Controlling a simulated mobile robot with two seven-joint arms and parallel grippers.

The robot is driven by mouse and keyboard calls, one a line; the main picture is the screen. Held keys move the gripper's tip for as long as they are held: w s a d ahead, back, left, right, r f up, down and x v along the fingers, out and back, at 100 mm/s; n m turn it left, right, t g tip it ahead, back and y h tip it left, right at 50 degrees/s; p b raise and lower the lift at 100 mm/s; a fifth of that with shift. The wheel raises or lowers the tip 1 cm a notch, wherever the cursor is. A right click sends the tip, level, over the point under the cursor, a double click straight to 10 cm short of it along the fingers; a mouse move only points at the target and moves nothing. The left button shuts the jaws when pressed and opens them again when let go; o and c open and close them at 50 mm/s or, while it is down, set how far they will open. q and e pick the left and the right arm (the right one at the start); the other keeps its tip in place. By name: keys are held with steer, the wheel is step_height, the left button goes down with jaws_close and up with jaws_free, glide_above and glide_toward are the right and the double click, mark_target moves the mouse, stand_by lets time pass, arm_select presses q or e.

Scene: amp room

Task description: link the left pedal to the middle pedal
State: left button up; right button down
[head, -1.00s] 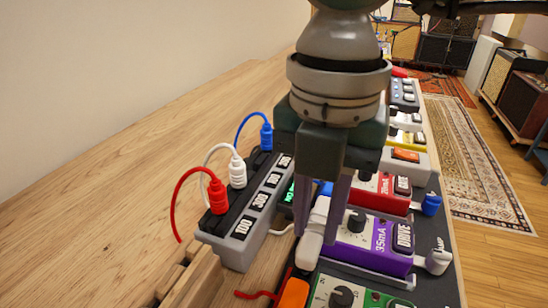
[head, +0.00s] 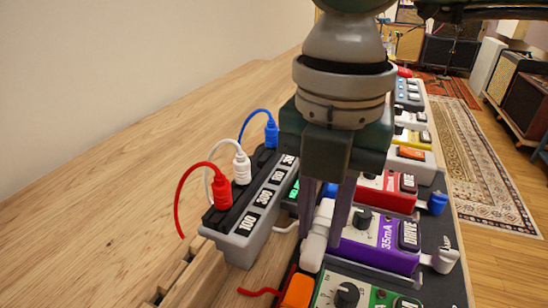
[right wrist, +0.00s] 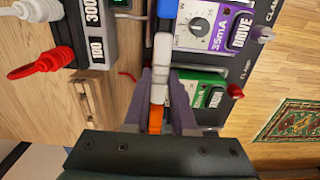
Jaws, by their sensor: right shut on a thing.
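The purple 35mA DRIVE pedal (head: 376,258) sits on the dark board, between a red pedal (head: 385,194) and a green pedal (head: 345,290). My right gripper (head: 327,240) is shut on a white plug (head: 317,238) at the purple pedal's left side. The plug also shows between the fingers in the right wrist view (right wrist: 161,72), close beside the purple pedal (right wrist: 213,25). I cannot tell whether it is seated in a jack. An orange plug (head: 298,291) is at the green pedal's left side. No label marks which pedal is left or middle. My left gripper is out of view.
A grey power strip (head: 247,222) with red, white and blue plugs stands left of the board. Another white plug (head: 443,259) is at the purple pedal's right side. A blue plug (head: 437,203) is by the red pedal. The wooden top at far left is clear.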

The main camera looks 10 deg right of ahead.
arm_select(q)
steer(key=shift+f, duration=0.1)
arm_select(e)
steer(key=c, duration=0.7)
jaws_free()
steer(key=shift+o, duration=0.5)
steer(key=o, duration=0.3)
steer(key=shift+o, duration=0.2)
steer(key=shift+r, duration=0.1)
arm_select(q)
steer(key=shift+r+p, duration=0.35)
steer(key=shift+p, duration=0.4)
arm_select(e)
steer(key=shift+w+d+r, duration=0.1)
steer(key=shift+w+r, duration=0.05)
steer(key=shift+r, duration=0.65)
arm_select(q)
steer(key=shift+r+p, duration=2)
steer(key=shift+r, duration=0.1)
arm_select(e)
steer(key=shift+r, duration=2.75)
